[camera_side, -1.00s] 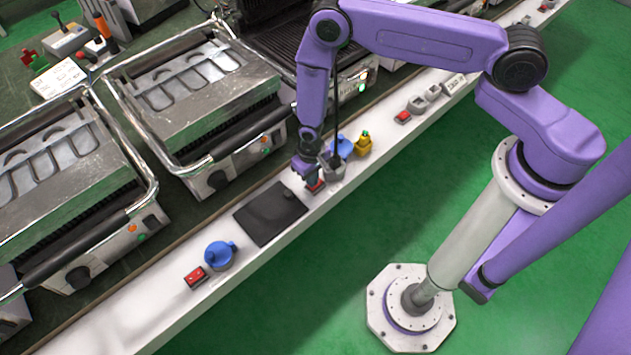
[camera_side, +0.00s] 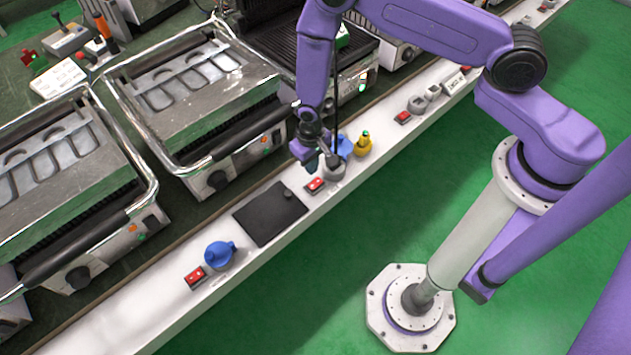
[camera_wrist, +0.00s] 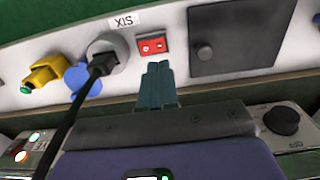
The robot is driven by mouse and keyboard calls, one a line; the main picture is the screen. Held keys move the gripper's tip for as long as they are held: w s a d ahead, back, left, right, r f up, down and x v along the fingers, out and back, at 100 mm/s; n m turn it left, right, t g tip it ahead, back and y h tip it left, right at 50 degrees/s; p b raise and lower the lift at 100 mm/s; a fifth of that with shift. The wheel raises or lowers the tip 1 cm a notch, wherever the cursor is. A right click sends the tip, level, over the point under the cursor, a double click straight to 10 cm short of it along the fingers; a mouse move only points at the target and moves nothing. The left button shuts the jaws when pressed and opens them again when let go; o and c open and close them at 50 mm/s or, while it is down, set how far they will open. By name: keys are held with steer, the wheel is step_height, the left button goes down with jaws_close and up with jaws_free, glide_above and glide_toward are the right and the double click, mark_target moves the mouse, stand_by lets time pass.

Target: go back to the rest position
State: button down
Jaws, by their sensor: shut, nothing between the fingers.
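My gripper (camera_side: 313,165) is above the white strip in the side view, just up and left of a red rocker switch (camera_side: 315,185). In the wrist view its dark teal fingers (camera_wrist: 157,82) are together and empty, with the red switch (camera_wrist: 152,45) just beyond their tips. There is a visible gap between gripper and switch in the side view. A grey socket with a black plug (camera_wrist: 103,62) sits beside the switch, under a label that appears to read "SIX" upside down. The plug's black cable rises past my gripper in the side view.
A black square plate (camera_side: 270,214) lies left of the switch. A blue connector (camera_side: 219,254) and another red switch (camera_side: 195,277) are farther left. A yellow connector (camera_side: 363,145) stands to the right. Metal contact grills (camera_side: 190,85) line the back.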

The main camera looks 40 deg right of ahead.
steer(key=s+a+r+n, duration=0.1)
steer(key=s+r+n, duration=0.25)
steer(key=r, duration=0.75)
steer(key=s+r+n, duration=0.3)
steer(key=s+r, duration=0.2)
steer(key=r, duration=0.7)
steer(key=s+d+r+n, duration=0.3)
steer(key=s+d+r, duration=0.2)
steer(key=s, duration=0.3)
steer(key=s+d+r+n, duration=0.3)
steer(key=s+d+r, duration=0.3)
steer(key=s+r, duration=0.1)
steer(key=shift+s, duration=0.85)
